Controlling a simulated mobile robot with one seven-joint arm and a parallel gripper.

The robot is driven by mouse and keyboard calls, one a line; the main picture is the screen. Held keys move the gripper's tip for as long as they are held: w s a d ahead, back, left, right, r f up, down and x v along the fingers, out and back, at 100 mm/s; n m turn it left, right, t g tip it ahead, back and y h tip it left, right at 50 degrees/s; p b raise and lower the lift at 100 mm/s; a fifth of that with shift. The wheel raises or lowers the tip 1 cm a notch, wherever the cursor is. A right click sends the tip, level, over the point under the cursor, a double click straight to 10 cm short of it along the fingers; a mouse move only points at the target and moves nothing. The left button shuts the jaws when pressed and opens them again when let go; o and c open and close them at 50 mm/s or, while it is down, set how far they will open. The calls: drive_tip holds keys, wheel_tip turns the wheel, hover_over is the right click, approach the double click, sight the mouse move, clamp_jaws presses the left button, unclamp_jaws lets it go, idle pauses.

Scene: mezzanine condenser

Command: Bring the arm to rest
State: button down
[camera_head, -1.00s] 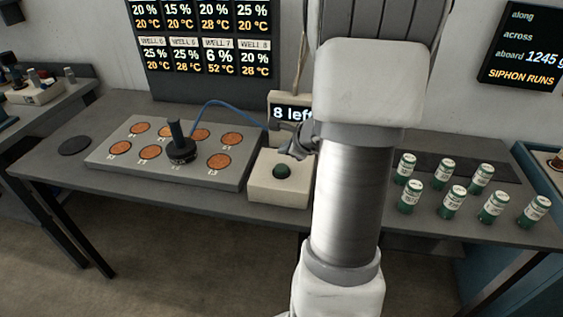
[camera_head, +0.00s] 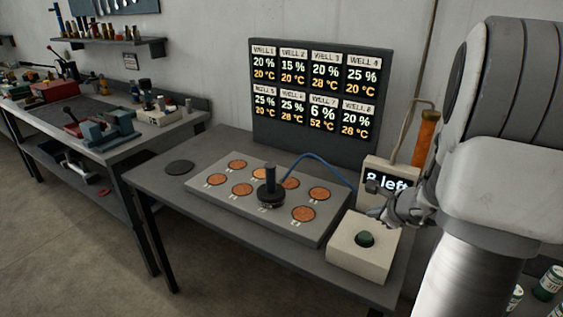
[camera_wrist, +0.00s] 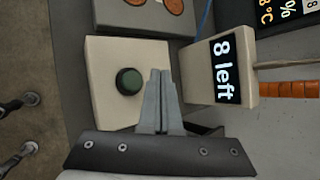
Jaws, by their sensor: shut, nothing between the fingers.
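My gripper (camera_head: 374,207) is in the head view at the right, above the pale box with a green button (camera_head: 365,239). In the wrist view my gripper (camera_wrist: 160,75) has its two fingers together with nothing between them, beside the green button (camera_wrist: 130,81). The fingers look apart from the button, but I cannot tell the height between them. My arm fills the right side of the head view and is bent, reaching down to the box.
A sign reading "8 left" (camera_head: 387,178) stands behind the button box. A grey plate (camera_head: 212,205) with several copper wells carries a black handled tool (camera_head: 270,190) with a blue cable. Green-and-white cans (camera_head: 548,283) are at the lower right. A cluttered bench (camera_head: 150,140) stands left.

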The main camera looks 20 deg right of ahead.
drive_tip(key=a+r+n+g+y, duration=0.1)
drive_tip(key=a+r+n+y, duration=0.35)
drive_tip(key=a, duration=0.75)
drive_tip(key=a+r+n+g+y, duration=0.1)
drive_tip(key=a+r+n, duration=0.55)
drive_tip(key=a, duration=0.65)
drive_tip(key=s+a+n+g, duration=0.1)
drive_tip(key=s+a+n, duration=0.4)
drive_tip(key=s+n, duration=0.35)
drive_tip(key=s+d+r+n+h, duration=0.3)
drive_tip(key=s+n+h, duration=0.1)
drive_tip(key=s+n, duration=0.5)
drive_tip(key=shift+s+g+p, duration=0.3)
drive_tip(key=shift+s+p, duration=0.05)
drive_tip(key=shift+p, duration=0.05)
